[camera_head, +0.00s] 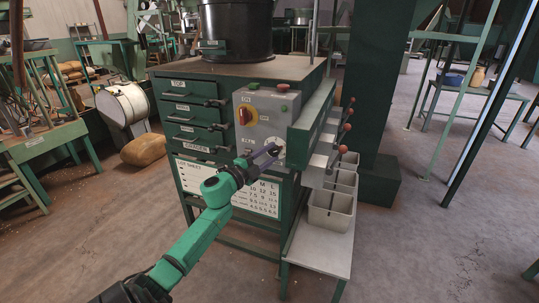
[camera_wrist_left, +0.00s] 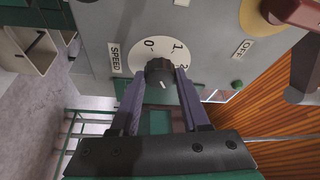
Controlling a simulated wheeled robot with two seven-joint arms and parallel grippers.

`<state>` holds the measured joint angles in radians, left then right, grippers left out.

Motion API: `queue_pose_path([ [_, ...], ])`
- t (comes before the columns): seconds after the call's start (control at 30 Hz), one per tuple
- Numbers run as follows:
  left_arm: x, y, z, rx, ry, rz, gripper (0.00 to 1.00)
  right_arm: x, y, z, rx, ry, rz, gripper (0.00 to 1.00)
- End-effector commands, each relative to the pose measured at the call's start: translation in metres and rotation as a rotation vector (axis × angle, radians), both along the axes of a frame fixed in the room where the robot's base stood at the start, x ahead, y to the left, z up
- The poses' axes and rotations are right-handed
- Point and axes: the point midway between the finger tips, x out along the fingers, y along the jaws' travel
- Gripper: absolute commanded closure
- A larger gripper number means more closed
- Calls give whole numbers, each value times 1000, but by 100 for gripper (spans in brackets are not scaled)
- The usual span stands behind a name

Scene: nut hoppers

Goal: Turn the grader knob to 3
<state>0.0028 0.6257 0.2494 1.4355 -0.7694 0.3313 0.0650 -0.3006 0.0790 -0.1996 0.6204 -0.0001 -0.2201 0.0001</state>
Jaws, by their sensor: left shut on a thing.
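The dark round knob (camera_wrist_left: 160,73) sits on a white dial (camera_wrist_left: 138,58) on the grey panel, with SPEED printed beside it. The figures 0, 1 and 2 show on the dial; 3 is not visible, and part of the dial is hidden by knob and fingers. A short light mark on the knob's face points down and slightly right in the wrist view. My left gripper (camera_wrist_left: 160,80) is shut on the knob, one finger on each side. In the head view my left gripper (camera_head: 270,152) reaches the lower part of the control panel (camera_head: 266,108). My right gripper is not in view.
A red switch (camera_head: 244,115) on a yellow plate sits above on the panel. The green grader cabinet (camera_head: 193,112) has several drawers. To the right are levers with red balls (camera_head: 347,127) and grey bins (camera_head: 331,209) on a low shelf. Floor in front is clear.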

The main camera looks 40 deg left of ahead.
Motion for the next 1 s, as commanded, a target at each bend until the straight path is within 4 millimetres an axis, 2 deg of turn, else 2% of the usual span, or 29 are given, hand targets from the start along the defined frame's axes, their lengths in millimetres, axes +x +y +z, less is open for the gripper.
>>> queue_pose_path([
  [0.03, 0, 0, -1, 0, 1, 1, 50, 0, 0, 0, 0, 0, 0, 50],
  [0.1, 0, 0, -1, -1, 0, 1, 24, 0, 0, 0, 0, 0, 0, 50],
  [0.43, -1, 0, -1, -1, 0, 1, 24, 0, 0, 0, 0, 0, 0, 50],
  [0.57, -11, 0, -4, -3, 2, 0, 24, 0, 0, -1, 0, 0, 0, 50],
  [0.77, -53, 2, -9, -2, 5, 1, 24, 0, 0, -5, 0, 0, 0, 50],
  [1.0, -120, 5, -15, -1, 5, 2, 24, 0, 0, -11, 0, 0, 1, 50],
])
